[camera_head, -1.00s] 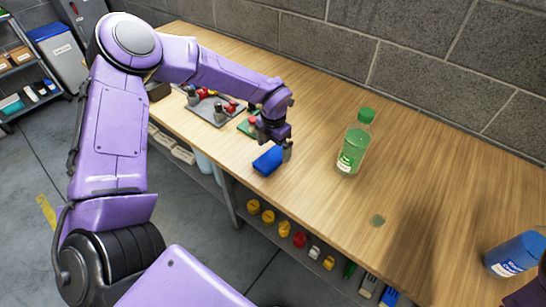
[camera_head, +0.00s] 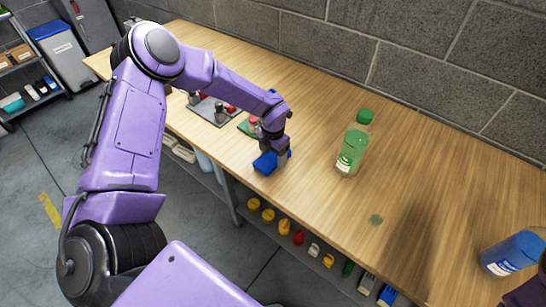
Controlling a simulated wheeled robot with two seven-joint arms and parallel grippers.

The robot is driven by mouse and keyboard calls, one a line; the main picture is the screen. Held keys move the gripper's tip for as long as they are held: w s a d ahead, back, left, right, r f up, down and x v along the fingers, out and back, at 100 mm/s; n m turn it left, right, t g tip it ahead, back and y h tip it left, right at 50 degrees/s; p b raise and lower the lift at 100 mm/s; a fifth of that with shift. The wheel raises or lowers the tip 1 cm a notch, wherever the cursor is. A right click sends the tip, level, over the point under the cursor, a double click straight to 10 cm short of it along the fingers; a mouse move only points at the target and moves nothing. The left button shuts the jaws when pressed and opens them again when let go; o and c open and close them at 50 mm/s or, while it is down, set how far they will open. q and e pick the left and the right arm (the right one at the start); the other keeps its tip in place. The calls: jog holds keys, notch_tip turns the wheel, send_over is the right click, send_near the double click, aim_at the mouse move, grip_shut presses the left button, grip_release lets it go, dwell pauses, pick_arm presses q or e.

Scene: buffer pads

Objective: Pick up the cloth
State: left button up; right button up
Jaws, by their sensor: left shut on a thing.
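The blue cloth (camera_head: 265,163) is a small folded piece near the front edge of the wooden table (camera_head: 310,215). My left gripper (camera_head: 277,153) reaches down over it from the left and is shut on it, with blue showing on both sides of the fingers. I cannot tell whether the cloth still touches the table. My right gripper is not in view; only a bit of my right arm shows at the lower right edge.
A green bottle (camera_head: 353,145) stands right of the cloth. A blue bottle (camera_head: 514,253) is at the far right. A grey tray (camera_head: 213,111) with small parts lies behind my left gripper. A block wall (camera_head: 430,60) bounds the back.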

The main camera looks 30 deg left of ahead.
aim_at(273, 156)
pick_arm(q)
notch_tip(273, 156, up, 3)
jog(key=shift+w+r+b, duration=0.1)
jog(key=shift+b, duration=0.2)
jog(key=s+d+r, duration=0.1)
jog(key=d+r+b, duration=0.1)
jog(key=s+r, duration=0.1)
jog(key=r, duration=0.1)
jog(key=shift+s+d, duration=0.3)
jog(key=shift+d, duration=0.1)
jog(key=s+d+r+b, duration=0.2)
jog(key=s+d+r, duration=0.3)
jog(key=s+d, duration=0.2)
jog(key=shift+d+r+b, duration=0.35)
jog(key=shift+r+b, duration=0.05)
jog(key=shift+o, duration=1)
jog(key=shift+w, duration=0.1)
jog(key=shift+c, duration=0.5)
